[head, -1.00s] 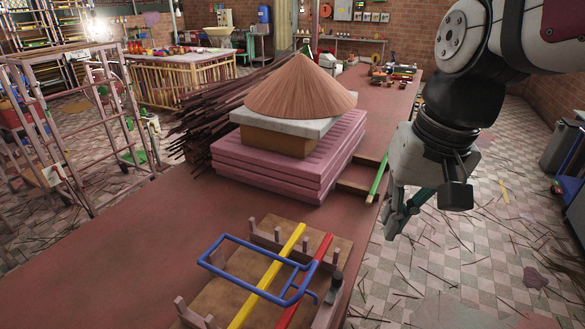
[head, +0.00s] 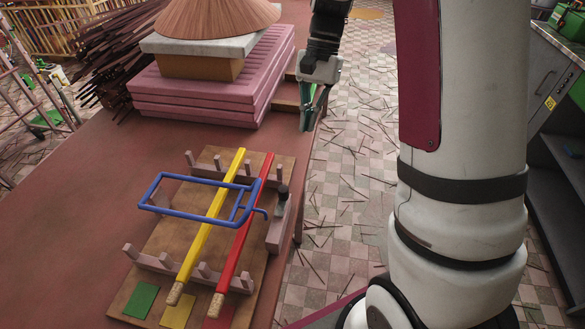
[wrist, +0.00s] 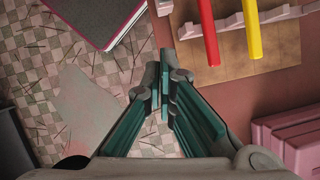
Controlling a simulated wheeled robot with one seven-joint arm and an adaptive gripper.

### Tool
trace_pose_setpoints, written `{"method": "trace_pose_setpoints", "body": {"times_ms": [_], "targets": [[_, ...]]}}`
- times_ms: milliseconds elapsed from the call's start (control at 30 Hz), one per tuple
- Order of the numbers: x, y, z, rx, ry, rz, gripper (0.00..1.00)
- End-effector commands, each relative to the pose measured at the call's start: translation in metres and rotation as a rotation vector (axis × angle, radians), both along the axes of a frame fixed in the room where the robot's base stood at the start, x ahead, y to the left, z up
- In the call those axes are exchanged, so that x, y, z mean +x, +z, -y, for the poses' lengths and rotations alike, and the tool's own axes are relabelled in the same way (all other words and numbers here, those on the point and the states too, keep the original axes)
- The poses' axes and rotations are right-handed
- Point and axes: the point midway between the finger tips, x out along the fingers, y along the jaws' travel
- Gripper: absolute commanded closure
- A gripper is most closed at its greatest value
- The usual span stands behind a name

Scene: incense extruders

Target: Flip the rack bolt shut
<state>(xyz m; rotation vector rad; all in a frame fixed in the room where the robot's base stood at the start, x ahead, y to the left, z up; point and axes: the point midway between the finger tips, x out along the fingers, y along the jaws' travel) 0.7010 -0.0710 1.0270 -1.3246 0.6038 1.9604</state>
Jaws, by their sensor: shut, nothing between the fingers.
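The rack is a wooden board (head: 185,238) with upright pegs, lying on the red-brown table. A yellow bar (head: 210,225) and a red bar (head: 245,222) rest across it. A blue wire frame (head: 176,177) lies over both bars, its hooked right end beside the bolt. The bolt appears to be the grey block (head: 277,224) with a dark knob (head: 283,191) at the rack's right edge. I cannot tell its exact position. My gripper (head: 312,118) is shut and empty, apart from the rack, beyond its upper right corner. It also shows in the wrist view (wrist: 162,78).
Pink slabs (head: 195,105) with a tan cone (head: 215,18) stand on the table (head: 75,205) behind the rack. Dark sticks (head: 110,45) lie at their left. Tiled floor strewn with sticks is right of the table. A grey bench (head: 550,140) stands far right.

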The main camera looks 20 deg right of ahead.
Motion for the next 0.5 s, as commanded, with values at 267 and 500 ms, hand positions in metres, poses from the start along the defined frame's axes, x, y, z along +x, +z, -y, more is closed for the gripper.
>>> {"method": "trace_pose_setpoints", "body": {"times_ms": [267,500], "targets": [[0.000,0.000,0.000,-0.001,0.001,0.001,1.00],[-0.006,-0.020,-0.007,0.001,0.000,-0.002,1.00]]}}
